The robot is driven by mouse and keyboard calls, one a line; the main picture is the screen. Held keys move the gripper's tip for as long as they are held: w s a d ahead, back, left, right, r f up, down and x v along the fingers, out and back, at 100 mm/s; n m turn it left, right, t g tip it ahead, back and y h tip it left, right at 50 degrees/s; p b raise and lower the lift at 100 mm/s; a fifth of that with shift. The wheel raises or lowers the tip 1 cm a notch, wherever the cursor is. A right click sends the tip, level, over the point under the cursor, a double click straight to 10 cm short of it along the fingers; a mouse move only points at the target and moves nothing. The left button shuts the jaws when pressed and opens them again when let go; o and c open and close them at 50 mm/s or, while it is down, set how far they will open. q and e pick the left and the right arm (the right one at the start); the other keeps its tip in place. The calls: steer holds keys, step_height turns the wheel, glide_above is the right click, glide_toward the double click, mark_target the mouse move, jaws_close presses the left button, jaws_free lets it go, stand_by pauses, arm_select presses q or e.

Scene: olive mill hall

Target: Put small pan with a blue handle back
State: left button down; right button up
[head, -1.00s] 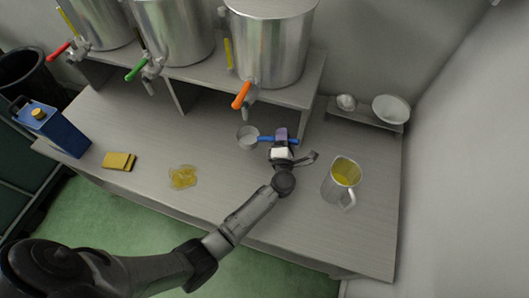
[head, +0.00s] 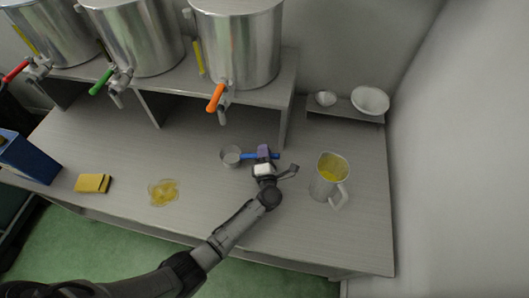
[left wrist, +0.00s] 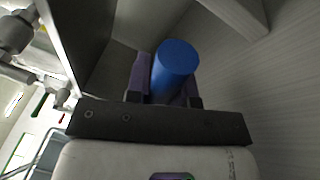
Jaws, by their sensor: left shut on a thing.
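The small pan (head: 231,157) is a round metal pan, seen in the head view over the grey bench below the orange-tapped tank. Its blue handle (head: 247,156) points right. My left gripper (head: 263,153) is shut on the handle, with the handle's end sticking out to the right. In the left wrist view the blue handle (left wrist: 175,62) sits end-on between the purple fingers; the pan's bowl is not visible there. I cannot tell whether the pan touches the bench or hangs just above it. My right gripper is not in view.
A jug of yellow oil (head: 329,178) stands right of my gripper. A wall shelf (head: 345,113) holds two white bowls. Tanks stand on a raised shelf (head: 160,83) behind.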

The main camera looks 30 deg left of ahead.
arm_select(q)
steer(key=shift+f, duration=0.15)
steer(key=c, duration=1)
jaws_free()
steer(key=shift+r, duration=0.3)
steer(key=p+v, duration=0.2)
steer(key=v, duration=1)
steer(key=shift+f, duration=0.15)
